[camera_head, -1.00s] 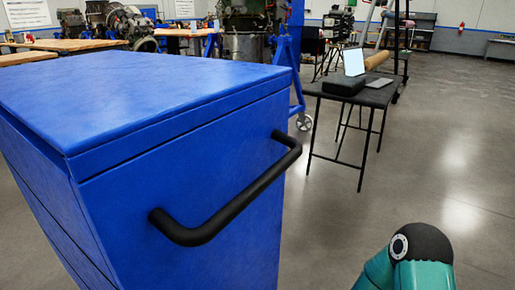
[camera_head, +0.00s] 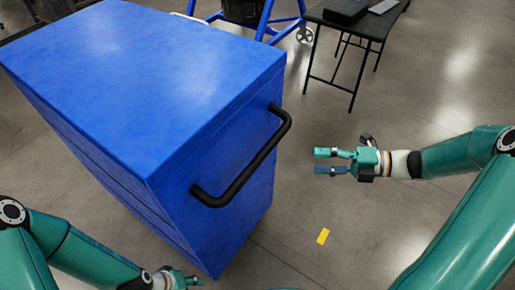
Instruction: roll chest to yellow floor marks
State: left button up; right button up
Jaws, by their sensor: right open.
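The blue chest (camera_head: 130,75) fills the left half of the head view, with drawer lines along its left side. Its black bar handle (camera_head: 248,170) is on the side facing right. One yellow floor mark (camera_head: 323,236) lies on the floor to the right of the chest. My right gripper (camera_head: 325,161) is open and empty, pointing left, to the right of the handle and apart from it. My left gripper (camera_head: 196,281) shows only in part at the bottom edge, near the chest's lower corner; its fingers are too small and cut off to judge.
A black table (camera_head: 352,28) with a dark case (camera_head: 345,11) stands at the top right. A blue wheeled stand (camera_head: 268,22) is behind the chest. The grey floor (camera_head: 430,75) on the right is open.

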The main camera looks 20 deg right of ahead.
aim_at(258, 159)
jog(key=p+x, duration=0.1)
jog(key=x, duration=1.5)
jog(key=shift+w+a+f, duration=0.1)
jog(key=shift+a+f, duration=0.1)
jog(key=shift+a, duration=0.05)
